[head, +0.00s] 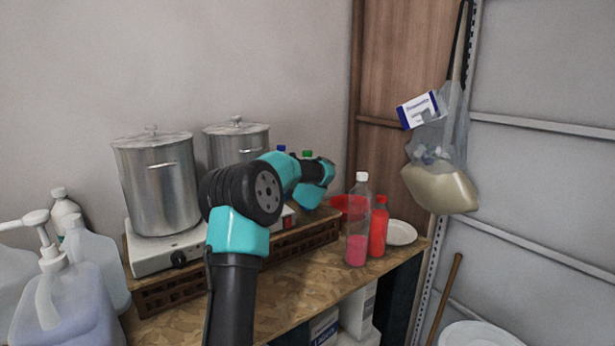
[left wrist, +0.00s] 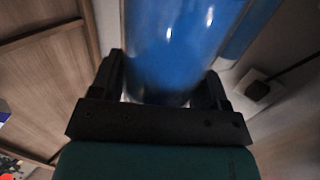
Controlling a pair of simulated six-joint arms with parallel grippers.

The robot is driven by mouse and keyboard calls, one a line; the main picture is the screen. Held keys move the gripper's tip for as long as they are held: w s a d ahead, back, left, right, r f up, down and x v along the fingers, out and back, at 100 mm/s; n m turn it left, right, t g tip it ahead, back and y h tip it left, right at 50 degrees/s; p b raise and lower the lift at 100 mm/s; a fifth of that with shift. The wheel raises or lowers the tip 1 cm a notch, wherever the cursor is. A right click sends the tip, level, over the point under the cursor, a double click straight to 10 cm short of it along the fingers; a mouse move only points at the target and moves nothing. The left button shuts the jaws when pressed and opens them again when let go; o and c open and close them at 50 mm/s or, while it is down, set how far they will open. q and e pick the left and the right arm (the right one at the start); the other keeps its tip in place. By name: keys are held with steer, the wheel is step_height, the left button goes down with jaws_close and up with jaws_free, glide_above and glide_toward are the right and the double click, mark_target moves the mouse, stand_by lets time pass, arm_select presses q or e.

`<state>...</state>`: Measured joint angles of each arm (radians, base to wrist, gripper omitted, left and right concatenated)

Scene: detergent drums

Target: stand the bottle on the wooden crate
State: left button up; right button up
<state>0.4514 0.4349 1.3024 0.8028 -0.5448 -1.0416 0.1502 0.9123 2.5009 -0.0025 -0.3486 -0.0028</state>
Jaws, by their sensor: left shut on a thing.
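In the left wrist view my left gripper (left wrist: 162,82) is shut on a blue bottle (left wrist: 185,40), with one finger on each side of it. The bottle runs out of the top of that view, so its ends are hidden. In the head view my left arm reaches up and back over the counter, and its links hide the gripper and most of what it holds. A blue cap (head: 281,149) shows just behind the arm; I cannot tell if it belongs to the held bottle. The low wooden crate (head: 178,297) stands along the counter, partly behind my arm.
Two steel pots (head: 157,190) stand at the back left, one on a white hot plate (head: 150,262) on the crate. A clear bottle with pink liquid (head: 357,250), a red bottle (head: 379,230) and a plate (head: 402,232) stand right. White jugs (head: 95,255) crowd the left.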

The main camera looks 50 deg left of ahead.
arm_select(q)
steer(key=shift+f, duration=0.1)
steer(key=o, duration=1.4)
steer(key=shift+c, duration=0.2)
steer(key=v, duration=1.2)
